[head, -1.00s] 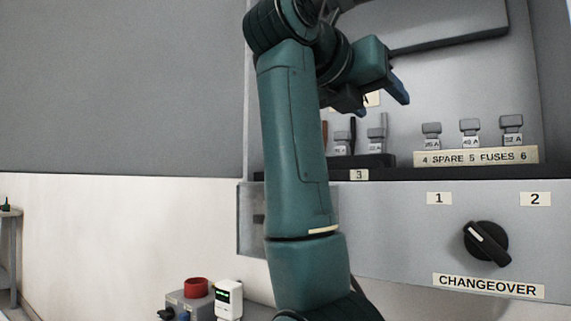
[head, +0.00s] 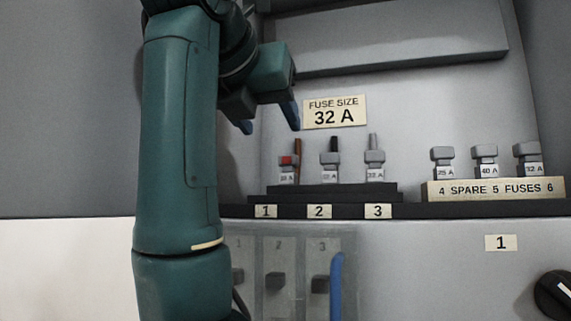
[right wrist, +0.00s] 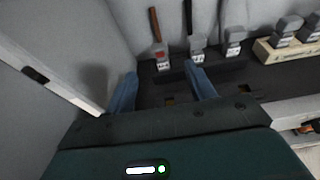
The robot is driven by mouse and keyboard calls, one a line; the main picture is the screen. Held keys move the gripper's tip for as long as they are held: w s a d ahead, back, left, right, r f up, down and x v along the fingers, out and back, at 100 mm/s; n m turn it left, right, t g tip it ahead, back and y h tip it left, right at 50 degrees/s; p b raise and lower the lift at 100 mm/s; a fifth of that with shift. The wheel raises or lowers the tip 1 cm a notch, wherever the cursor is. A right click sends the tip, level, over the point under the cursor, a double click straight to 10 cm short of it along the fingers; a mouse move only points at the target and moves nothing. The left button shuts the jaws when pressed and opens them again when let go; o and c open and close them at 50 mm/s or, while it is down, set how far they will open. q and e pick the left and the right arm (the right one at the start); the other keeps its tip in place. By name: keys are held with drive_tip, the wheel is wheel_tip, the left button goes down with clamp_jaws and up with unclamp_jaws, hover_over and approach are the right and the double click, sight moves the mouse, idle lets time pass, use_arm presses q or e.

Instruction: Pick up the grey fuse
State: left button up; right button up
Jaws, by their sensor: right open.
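Three grey-topped fuses stand in a row on a black stepped base (head: 335,192) behind labels 1, 2 and 3. The left one (head: 288,172) has a red mark and a brown strip behind it, the middle one (head: 330,162) a black strip, the right one (head: 375,160) a grey strip. My left gripper is not seen.
Spare fuses (head: 485,155) stand on a labelled holder (head: 430,190) to the right. A lid-like panel (head: 400,45) hangs above. Below are a clear cover (head: 258,300) over switches, a blue upright bar (head: 336,285) and a black knob (head: 552,295). A cabinet wall (right wrist: 40,105) lies left of my right gripper.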

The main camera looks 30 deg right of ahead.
sight(289, 157)
drive_tip(key=p+x, duration=0.3)
drive_tip(key=x, duration=0.3)
drive_tip(key=shift+s+f+p, duration=0.1)
drive_tip(key=shift+f+p, duration=0.05)
drive_tip(key=shift+p, duration=0.25)
drive_tip(key=shift+x, duration=3)
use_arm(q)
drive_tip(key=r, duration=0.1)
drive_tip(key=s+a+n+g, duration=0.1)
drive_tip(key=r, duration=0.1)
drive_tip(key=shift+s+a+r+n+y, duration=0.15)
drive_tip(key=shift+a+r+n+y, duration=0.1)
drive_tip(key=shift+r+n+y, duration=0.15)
use_arm(e)
drive_tip(key=shift+c, duration=0.2)
drive_tip(key=c, duration=1)
